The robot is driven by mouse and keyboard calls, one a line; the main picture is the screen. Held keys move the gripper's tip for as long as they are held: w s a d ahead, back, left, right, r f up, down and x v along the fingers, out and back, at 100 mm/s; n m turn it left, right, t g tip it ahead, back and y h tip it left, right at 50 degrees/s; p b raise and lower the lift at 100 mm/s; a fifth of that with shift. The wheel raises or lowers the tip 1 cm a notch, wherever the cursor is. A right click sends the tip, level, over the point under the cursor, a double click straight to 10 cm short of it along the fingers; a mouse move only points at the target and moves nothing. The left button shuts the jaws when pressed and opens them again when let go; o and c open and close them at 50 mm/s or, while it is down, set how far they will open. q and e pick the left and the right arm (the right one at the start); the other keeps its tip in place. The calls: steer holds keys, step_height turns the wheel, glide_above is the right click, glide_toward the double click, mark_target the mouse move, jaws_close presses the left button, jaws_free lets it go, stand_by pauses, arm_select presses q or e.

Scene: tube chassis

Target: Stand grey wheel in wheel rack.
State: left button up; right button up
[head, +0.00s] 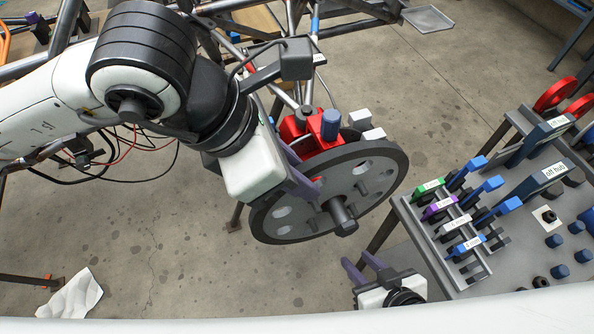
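The grey wheel (287,219) is upright and tilted at centre, with holes in its face and a dark hub stub (341,214) at its middle. My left gripper (296,172) is at the wheel's upper left rim. One purple finger lies over the face and the other shows behind the rim; whether they press on it I cannot tell. My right gripper (364,266) is low in the picture, below the wheel, with its purple fingers apart and empty. A dark rack (527,142) with a label stands on the bench at right, beside red wheels (555,95).
The grey bench (425,232) at right carries a tool rack (452,222) with coloured handles, a labelled blue block (540,182) and several blue caps. The tube chassis (225,45) and red-and-blue parts (312,128) are behind the wheel. A white cloth (72,297) lies on the floor.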

arm_select(q)
jaws_close()
steer(key=shift+r, duration=0.1)
steer(key=shift+r+b, duration=0.1)
steer(key=shift+b, duration=0.25)
steer(key=shift+d, duration=0.1)
steer(key=shift+s+d+b, duration=0.15)
steer(key=shift+s+b, duration=0.05)
steer(key=shift+s, duration=0.35)
steer(key=shift+s+d+b, duration=0.15)
steer(key=shift+s+b, duration=0.05)
steer(key=shift+s, duration=0.3)
